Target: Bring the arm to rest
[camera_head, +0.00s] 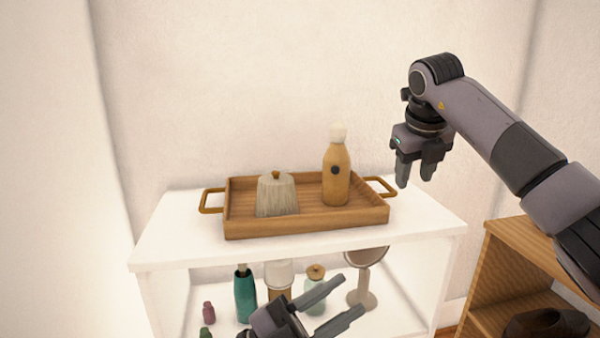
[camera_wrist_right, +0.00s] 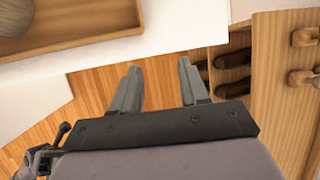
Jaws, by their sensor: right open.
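My right gripper (camera_head: 416,172) is raised above the right end of the white shelf unit, pointing down, with its fingers apart and nothing between them. In the right wrist view the open right gripper (camera_wrist_right: 158,82) shows wooden floor between its fingers. My left gripper (camera_head: 345,297) is low at the front of the shelf unit, its two fingers apart and pointing right, with nothing visible between them.
A wooden tray (camera_head: 310,222) on the white shelf unit (camera_head: 180,235) holds a bottle (camera_head: 336,175) and a ribbed lidded jar (camera_head: 277,197). Bottles and a round mirror (camera_head: 362,290) stand on the lower shelf. A wooden cabinet (camera_head: 520,235) with shoes (camera_wrist_right: 232,75) is at right.

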